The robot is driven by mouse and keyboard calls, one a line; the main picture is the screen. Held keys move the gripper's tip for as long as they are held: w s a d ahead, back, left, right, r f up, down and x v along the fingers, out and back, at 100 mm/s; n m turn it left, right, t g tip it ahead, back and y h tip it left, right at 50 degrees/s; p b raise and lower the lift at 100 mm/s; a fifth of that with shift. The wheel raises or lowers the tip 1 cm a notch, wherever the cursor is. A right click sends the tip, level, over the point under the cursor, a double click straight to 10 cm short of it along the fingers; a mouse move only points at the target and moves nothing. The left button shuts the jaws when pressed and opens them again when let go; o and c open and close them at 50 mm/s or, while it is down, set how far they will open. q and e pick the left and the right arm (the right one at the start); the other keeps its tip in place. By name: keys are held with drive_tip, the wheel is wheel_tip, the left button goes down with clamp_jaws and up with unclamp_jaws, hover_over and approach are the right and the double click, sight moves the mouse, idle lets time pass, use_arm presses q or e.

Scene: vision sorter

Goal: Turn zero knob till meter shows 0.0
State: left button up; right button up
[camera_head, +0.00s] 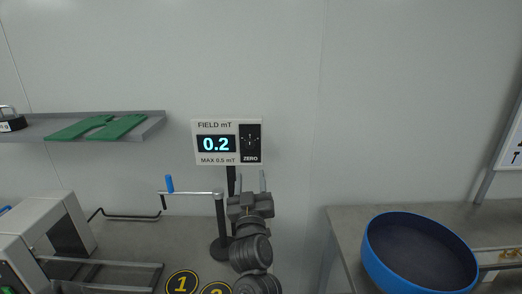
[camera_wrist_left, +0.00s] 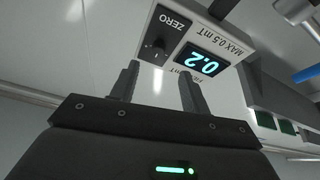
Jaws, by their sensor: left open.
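The field meter (camera_head: 215,160) is a white panel on a dark post, and its display reads 0.2. It also shows upside down in the left wrist view (camera_wrist_left: 232,44). The black zero knob (camera_head: 250,141) sits on the panel's right side above the word ZERO; in the left wrist view the knob (camera_wrist_left: 157,45) lies beyond the fingertips. My left gripper (camera_head: 248,182) is open and empty just below the panel, fingers pointing up. In the left wrist view its fingers (camera_wrist_left: 160,70) stand apart, with nothing between them. My right gripper is not in view.
A crank with a blue handle (camera_head: 170,184) stands left of my gripper. A grey shelf (camera_head: 152,130) holds green pieces (camera_head: 118,127). A blue bowl (camera_head: 376,262) sits on the right table (camera_head: 345,222). Yellow number discs (camera_head: 182,282) lie on the left table.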

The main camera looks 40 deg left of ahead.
sight(250, 147)
use_arm(q)
drive_tip(key=p+x, duration=0.1)
drive_tip(key=x, duration=0.2)
drive_tip(key=p+x, duration=0.1)
drive_tip(key=x, duration=0.2)
drive_tip(key=p+x, duration=0.1)
drive_tip(key=x, duration=0.2)
drive_tip(key=shift+r, duration=0.45)
drive_tip(key=shift+w+a, duration=0.3)
drive_tip(key=shift+w, duration=0.1)
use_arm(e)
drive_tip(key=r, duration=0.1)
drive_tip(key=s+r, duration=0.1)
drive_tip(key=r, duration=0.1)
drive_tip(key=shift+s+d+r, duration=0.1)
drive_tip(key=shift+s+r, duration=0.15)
use_arm(q)
drive_tip(key=shift+r, duration=0.1)
